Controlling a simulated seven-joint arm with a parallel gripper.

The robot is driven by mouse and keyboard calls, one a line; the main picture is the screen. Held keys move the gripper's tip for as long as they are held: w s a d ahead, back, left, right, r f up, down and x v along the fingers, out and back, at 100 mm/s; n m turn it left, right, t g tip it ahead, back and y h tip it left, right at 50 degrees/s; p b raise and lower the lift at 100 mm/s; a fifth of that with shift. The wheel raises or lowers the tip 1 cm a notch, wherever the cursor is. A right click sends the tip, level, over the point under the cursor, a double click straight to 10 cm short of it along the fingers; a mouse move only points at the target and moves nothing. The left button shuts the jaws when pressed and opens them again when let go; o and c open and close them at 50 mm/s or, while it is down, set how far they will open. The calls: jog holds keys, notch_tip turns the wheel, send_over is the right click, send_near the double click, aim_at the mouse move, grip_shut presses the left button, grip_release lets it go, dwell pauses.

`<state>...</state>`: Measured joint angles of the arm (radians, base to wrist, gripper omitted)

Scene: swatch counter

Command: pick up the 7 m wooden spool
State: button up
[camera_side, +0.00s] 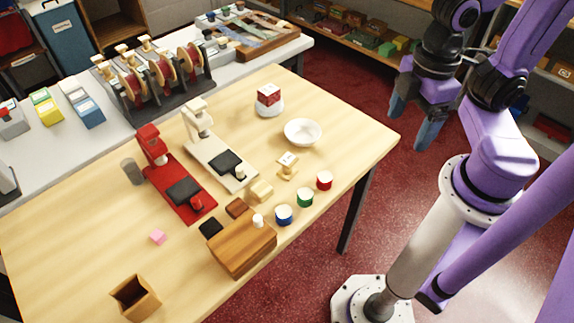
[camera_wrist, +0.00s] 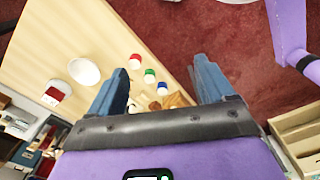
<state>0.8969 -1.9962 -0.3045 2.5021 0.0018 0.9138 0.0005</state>
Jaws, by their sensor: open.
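A pale wooden spool-shaped piece (camera_side: 288,166) with a light top stands upright on the table in the side view, near the right edge; the mark on its top is too small to read. Red (camera_side: 324,180), green (camera_side: 305,197) and blue (camera_side: 284,214) white-topped pieces stand in a row in front of it. They also show in the wrist view as red (camera_wrist: 134,61), green (camera_wrist: 149,76) and blue (camera_wrist: 162,89). My gripper (camera_side: 411,122) is open and empty, beyond the table's right edge and apart from everything. I cannot make out the wooden spool in the wrist view.
The table's right corner is clear.

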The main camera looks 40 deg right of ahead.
jog(key=shift+c, duration=0.7)
